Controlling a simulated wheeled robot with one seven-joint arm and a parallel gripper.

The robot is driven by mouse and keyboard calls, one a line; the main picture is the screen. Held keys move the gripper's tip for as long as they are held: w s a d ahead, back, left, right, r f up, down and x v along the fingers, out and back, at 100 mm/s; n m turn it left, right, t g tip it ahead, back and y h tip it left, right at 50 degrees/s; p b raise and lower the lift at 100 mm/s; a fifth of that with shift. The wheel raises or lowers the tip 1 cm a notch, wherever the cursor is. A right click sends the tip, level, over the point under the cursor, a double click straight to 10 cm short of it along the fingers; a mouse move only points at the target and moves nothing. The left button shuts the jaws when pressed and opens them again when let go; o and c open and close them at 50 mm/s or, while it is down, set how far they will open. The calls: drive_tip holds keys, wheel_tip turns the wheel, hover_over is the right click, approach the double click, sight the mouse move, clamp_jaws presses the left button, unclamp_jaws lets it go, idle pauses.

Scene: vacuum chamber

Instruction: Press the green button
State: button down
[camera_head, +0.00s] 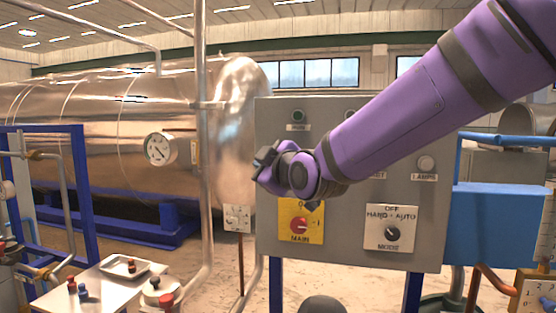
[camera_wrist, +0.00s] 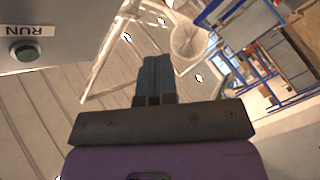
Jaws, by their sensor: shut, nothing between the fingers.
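The purple arm covers the middle of the panel.
The panel also has a red MAIN switch (camera_head: 299,225) on a yellow plate and a black MODE knob (camera_head: 391,233). A vertical pipe (camera_head: 205,160) stands left of the panel. A small table (camera_head: 60,297) with a tray (camera_head: 125,267) is at lower left.

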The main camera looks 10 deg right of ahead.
drive_tip(key=w+d, duration=0.3)
drive_tip(key=w, duration=0.5)
drive_tip(key=shift+d, duration=0.15)
idle(2.0)
drive_tip(key=shift+w+d, duration=0.15)
drive_tip(key=shift+w, duration=0.2)
drive_tip(key=shift+w+d, duration=0.2)
drive_tip(key=shift+w, duration=0.2)
idle(0.8)
drive_tip(key=shift+s+a, duration=0.1)
drive_tip(key=shift+s, duration=0.05)
drive_tip(key=shift+s+a, duration=0.25)
drive_tip(key=shift+s, duration=0.45)
drive_tip(key=s, duration=0.1)
drive_tip(key=s+a, duration=0.1)
drive_tip(key=s, duration=0.1)
drive_tip(key=s+a, duration=0.1)
drive_tip(key=shift+s, duration=0.3)
idle(0.4)
